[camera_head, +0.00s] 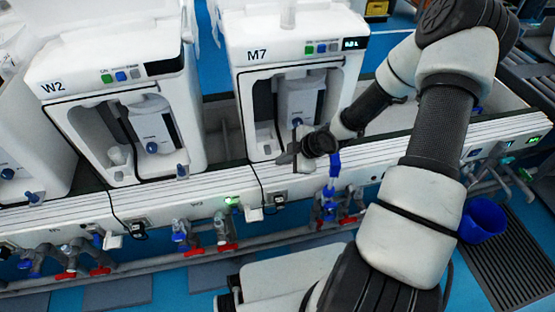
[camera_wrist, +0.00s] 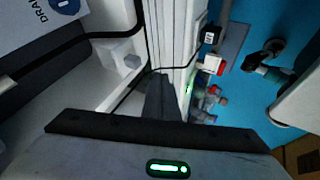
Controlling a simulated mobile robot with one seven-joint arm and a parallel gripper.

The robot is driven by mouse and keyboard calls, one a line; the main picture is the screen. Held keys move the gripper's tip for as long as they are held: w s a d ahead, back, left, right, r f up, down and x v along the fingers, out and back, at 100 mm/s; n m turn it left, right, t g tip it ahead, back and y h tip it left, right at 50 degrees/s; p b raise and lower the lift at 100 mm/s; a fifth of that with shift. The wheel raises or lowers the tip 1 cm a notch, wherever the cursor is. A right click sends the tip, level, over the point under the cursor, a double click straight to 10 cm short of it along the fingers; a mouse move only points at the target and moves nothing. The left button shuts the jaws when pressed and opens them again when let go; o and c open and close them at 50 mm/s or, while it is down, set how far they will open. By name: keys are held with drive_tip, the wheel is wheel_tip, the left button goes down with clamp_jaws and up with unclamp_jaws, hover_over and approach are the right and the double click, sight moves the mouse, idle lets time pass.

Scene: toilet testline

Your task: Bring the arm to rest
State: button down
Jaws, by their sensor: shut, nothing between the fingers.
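My gripper (camera_head: 286,158) is in front of the machine marked M7 (camera_head: 262,57), just above the front edge of the white bench rail (camera_head: 225,182). Its fingers point left in the head view and look shut and empty. In the wrist view the dark fingers (camera_wrist: 160,97) show small above the wide gripper body with its green light. My arm reaches in from the lower right, bends at the top right and comes back down to the gripper. I cannot tell whether the gripper touches the rail or the machine.
Machine W2 (camera_head: 70,85) stands left of M7. Several valves with red handles (camera_head: 228,247) and hoses hang below the rail. A blue bucket (camera_head: 483,220) is on the right by a dark floor grate (camera_head: 515,255).

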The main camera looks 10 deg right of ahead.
drive_tip(key=p+v, duration=0.1)
drive_tip(key=v, duration=0.4)
drive_tip(key=shift+r+p, duration=0.15)
drive_tip(key=shift+p, duration=0.2)
drive_tip(key=s+d+r+m+h, duration=0.2)
drive_tip(key=d+r+m+h, duration=0.15)
drive_tip(key=r, duration=0.75)
drive_tip(key=s+d+r+m+h, duration=0.1)
drive_tip(key=d+r+m+h, duration=0.25)
drive_tip(key=r, duration=0.65)
drive_tip(key=s+a+r+m+y, duration=0.1)
drive_tip(key=s+a+r+m, duration=0.4)
drive_tip(key=s+r, duration=0.3)
drive_tip(key=s+a+r+m+y, duration=0.2)
drive_tip(key=s+a+r+m, duration=0.35)
drive_tip(key=s, duration=0.55)
wheel_tip(320, 180, up, 18)
drive_tip(key=p, duration=1.7)
drive_tip(key=shift+w+n+h+p, duration=0.3)
drive_tip(key=shift+n+p, duration=0.05)
